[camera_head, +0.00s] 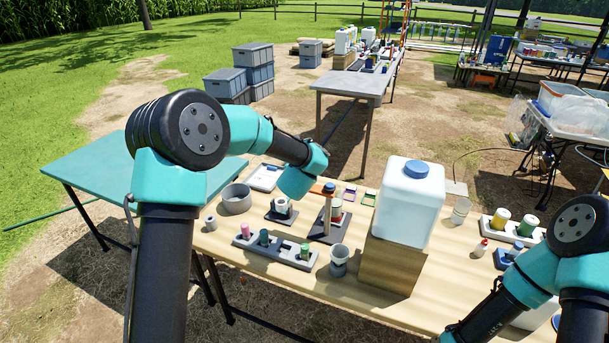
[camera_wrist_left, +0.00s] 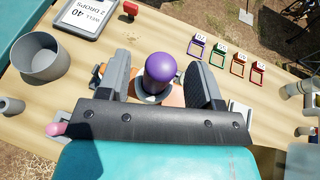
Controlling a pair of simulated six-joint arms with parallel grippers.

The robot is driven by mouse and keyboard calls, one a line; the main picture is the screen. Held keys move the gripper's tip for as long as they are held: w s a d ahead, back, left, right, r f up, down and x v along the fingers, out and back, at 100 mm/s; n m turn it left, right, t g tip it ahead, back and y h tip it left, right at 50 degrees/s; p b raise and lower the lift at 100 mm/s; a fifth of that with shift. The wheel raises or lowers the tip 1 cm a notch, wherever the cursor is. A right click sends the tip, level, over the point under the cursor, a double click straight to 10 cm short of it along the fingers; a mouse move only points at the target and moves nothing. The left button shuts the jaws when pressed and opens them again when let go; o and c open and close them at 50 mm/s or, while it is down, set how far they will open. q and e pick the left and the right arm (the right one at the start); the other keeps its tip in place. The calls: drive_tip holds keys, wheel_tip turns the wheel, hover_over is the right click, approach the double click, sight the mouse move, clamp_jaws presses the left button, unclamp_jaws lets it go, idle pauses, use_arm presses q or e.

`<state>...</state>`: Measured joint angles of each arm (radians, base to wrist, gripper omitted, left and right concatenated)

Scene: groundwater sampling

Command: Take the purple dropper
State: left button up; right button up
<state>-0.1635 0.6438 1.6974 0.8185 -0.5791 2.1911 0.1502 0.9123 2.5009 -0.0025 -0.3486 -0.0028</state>
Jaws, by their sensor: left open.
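The purple dropper (camera_wrist_left: 161,72) shows in the left wrist view with a rounded purple top and a pale collar below it. It stands between the two dark fingers of my left gripper (camera_wrist_left: 158,62), which is open around it. I see a gap on the right side; contact on the left is hard to judge. In the head view, my left wrist hangs over the table's back middle and hides the dropper. My right arm comes in at the right, but its gripper is out of the picture.
A grey rack (camera_head: 275,249) with pink and green pieces lies in front. A large white jug (camera_head: 408,205) stands on a wooden block (camera_head: 390,262) to the right. A grey bowl (camera_head: 236,199) and a tablet (camera_wrist_left: 84,17) are at the left. Several small coloured frames (camera_wrist_left: 218,55) lie right.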

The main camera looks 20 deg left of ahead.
use_arm(q)
drive_tip(key=shift+x, duration=0.75)
drive_tip(key=shift+c, duration=0.2)
drive_tip(key=c, duration=1)
drive_tip(key=shift+o, duration=0.2)
drive_tip(key=shift+r, duration=0.15)
drive_tip(key=shift+r, duration=1.3)
drive_tip(key=s+d+r, duration=0.1)
drive_tip(key=s+d, duration=0.1)
drive_tip(key=s, duration=0.5)
drive_tip(key=s+d+r, duration=0.1)
drive_tip(key=s+d, duration=0.1)
drive_tip(key=s, duration=0.6)
drive_tip(key=shift+s+d, duration=0.2)
drive_tip(key=shift+s, duration=0.05)
